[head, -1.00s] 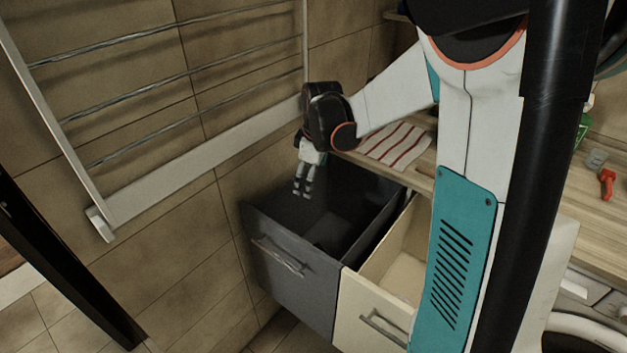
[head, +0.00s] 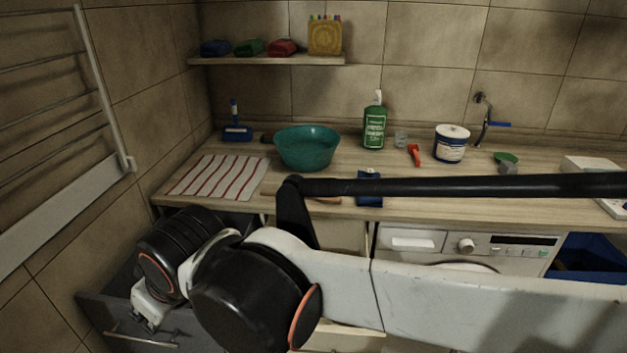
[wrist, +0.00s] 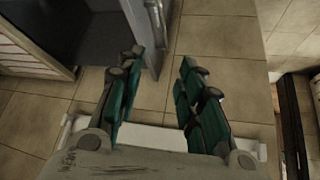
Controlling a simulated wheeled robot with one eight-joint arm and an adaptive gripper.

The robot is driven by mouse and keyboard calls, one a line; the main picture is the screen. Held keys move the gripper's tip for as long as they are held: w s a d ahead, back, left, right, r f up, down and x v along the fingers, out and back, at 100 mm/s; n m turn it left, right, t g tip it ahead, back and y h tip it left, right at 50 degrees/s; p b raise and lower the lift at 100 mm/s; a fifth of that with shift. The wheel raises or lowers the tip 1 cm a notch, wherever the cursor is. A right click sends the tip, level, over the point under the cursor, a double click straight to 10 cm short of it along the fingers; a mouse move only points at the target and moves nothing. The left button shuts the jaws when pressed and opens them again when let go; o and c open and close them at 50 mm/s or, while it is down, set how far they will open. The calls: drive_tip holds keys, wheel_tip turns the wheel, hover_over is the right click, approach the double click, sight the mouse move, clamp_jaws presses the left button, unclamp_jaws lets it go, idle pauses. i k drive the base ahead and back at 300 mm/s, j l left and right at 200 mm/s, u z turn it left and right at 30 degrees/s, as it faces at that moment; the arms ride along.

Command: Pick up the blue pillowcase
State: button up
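I see nothing that I can surely name as the blue pillowcase. A small dark blue item (head: 369,190) lies at the counter's front edge, partly behind my arm; I cannot tell whether it is cloth. My gripper (wrist: 160,66) is open and empty in the wrist view, with floor tiles between its fingers.
The counter holds a striped cloth (head: 218,177), a teal basin (head: 307,148), a green bottle (head: 374,127) and a white tub (head: 451,144). A blue crate (head: 590,272) stands right of the washing machine (head: 420,242). A drying rack (head: 62,200) hangs on the left wall.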

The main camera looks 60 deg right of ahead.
sight(368, 172)
drive_tip(key=k+j+z, duration=0.15)
drive_tip(key=z, duration=2.1)
drive_tip(key=i+j+z, duration=0.1)
drive_tip(key=j+z, duration=0.2)
drive_tip(key=j, duration=0.25)
drive_tip(key=j+z, duration=0.25)
drive_tip(key=j, duration=0.25)
drive_tip(key=z, duration=0.1)
drive_tip(key=j, duration=0.1)
drive_tip(key=i+u, duration=0.05)
